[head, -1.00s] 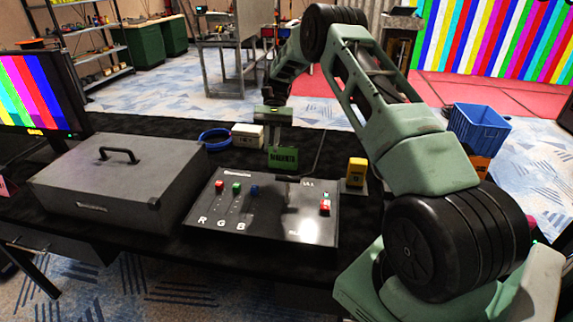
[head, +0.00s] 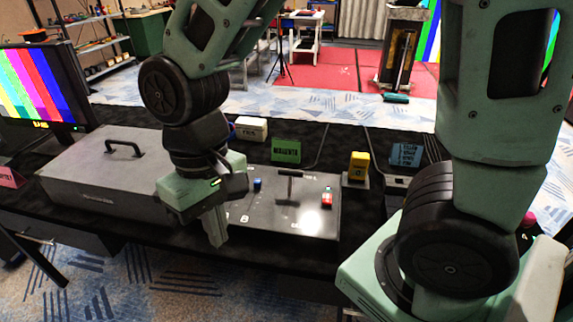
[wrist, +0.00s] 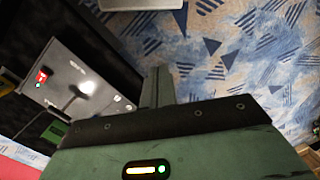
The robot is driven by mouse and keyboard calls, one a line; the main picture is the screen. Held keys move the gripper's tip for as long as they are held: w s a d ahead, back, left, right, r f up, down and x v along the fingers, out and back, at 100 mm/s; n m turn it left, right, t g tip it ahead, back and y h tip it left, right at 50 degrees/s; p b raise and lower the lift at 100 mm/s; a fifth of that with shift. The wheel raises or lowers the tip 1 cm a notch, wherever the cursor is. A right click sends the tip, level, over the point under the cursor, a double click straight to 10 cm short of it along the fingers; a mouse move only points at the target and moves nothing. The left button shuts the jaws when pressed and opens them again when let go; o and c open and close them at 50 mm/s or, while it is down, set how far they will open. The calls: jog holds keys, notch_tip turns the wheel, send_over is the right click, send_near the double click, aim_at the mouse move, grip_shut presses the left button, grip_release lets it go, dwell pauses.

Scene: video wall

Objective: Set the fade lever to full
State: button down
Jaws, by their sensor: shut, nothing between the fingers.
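The dark sloped control panel (head: 270,216) lies on the black table. A dark T-shaped lever (head: 289,182), likely the fade lever, stands upright from its upper middle. It also shows in the wrist view (wrist: 73,95). A blue knob (head: 257,184) is left of it, and a red control (head: 327,198) is at the right; the wrist view shows the red control too (wrist: 41,76). My gripper (head: 217,240) is shut and empty, pointing down by the panel's front left, left of and nearer than the lever, apart from it. My gripper hides the panel's left part.
A dark case with a handle (head: 105,185) stands left of the panel. Behind the panel are a green MAGENTA card (head: 286,150) and a white box (head: 251,129). A yellow device (head: 358,166) stands at the back right. Carpet (head: 185,275) lies open before the table.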

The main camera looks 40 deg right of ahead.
jog(key=m, duration=0.1)
jog(key=m+t+h+p, duration=0.1)
jog(key=m+h+p, duration=0.5)
jog(key=m+p, duration=1.8)
send_over(290, 183)
jog(key=a+b, duration=0.1)
jog(key=b, duration=0.4)
notch_tip(290, 183, down, 13)
jog(key=m, duration=0.5)
jog(key=shift+a, duration=0.2)
jog(key=shift+f, duration=0.1)
